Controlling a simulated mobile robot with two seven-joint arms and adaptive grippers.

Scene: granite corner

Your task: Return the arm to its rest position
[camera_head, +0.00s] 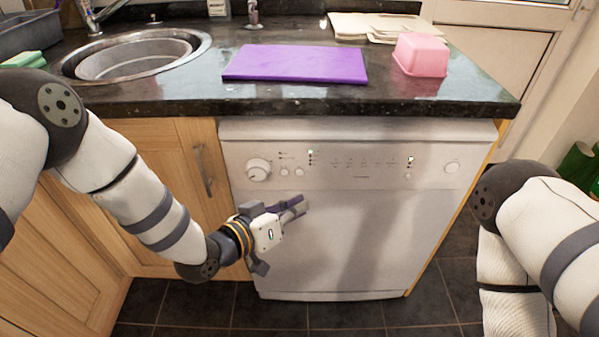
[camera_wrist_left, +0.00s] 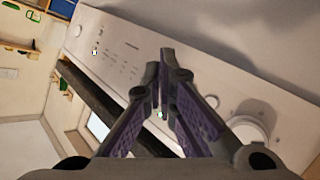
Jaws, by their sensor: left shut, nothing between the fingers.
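My left gripper (camera_head: 297,209) is in front of the dishwasher's white door, below the control panel, with its fingers pointing right. In the left wrist view its purple-padded fingers (camera_wrist_left: 163,75) come together at the tips with nothing between them. My left arm reaches in from the left, bent down in front of the counter. My right arm shows at the right edge, bent, and its gripper is out of the picture.
The dishwasher (camera_head: 350,235) stands under the dark granite counter (camera_head: 200,92). On the counter are a purple board (camera_head: 296,64), a pink container (camera_head: 420,55) and a round sink (camera_head: 135,55). A wooden cupboard (camera_head: 165,150) is left of the dishwasher. Dark tiled floor (camera_head: 345,315) lies below.

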